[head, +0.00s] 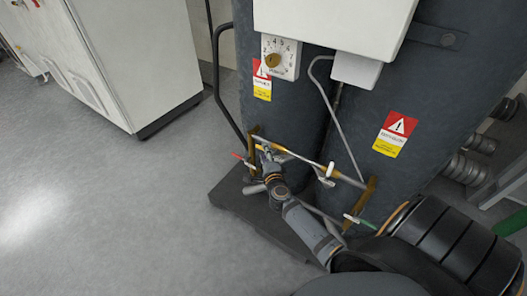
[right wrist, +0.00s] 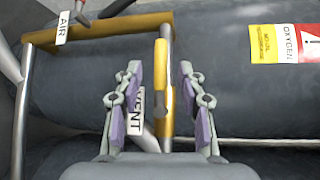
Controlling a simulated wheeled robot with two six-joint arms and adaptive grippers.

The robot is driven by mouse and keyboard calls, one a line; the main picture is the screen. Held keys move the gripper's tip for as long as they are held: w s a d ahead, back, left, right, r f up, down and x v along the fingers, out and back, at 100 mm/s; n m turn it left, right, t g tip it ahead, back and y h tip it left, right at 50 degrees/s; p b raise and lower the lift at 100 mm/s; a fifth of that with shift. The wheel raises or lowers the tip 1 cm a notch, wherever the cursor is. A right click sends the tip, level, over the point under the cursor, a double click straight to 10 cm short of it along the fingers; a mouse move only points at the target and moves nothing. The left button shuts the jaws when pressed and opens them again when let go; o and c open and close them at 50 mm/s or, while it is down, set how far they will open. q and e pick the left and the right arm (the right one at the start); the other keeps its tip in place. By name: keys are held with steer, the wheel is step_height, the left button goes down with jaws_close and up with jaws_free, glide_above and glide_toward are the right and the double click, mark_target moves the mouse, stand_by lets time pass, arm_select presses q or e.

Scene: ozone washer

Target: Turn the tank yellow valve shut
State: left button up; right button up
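The yellow valve handle (right wrist: 161,80) stands upright in the right wrist view, lying along a vertical grey pipe on the dark tank (right wrist: 215,90). My right gripper (right wrist: 159,82) is open, with one finger on each side of the handle and visible gaps on both sides. In the head view my right arm reaches in from the lower right, and the right gripper (head: 268,158) is at the pipework on the front of the tanks (head: 292,115). There the yellow handle is too small and covered to make out. My left gripper is not in view.
A white VENT tag (right wrist: 134,110) hangs left of the handle, partly behind a finger. An AIR tag (right wrist: 63,28) and a red handle (head: 239,157) are to the left. A green handle (head: 360,221) is lower right. A white cabinet (head: 140,60) stands left; the floor between is clear.

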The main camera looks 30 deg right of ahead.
steer(key=shift+x, duration=1.5)
jaws_close()
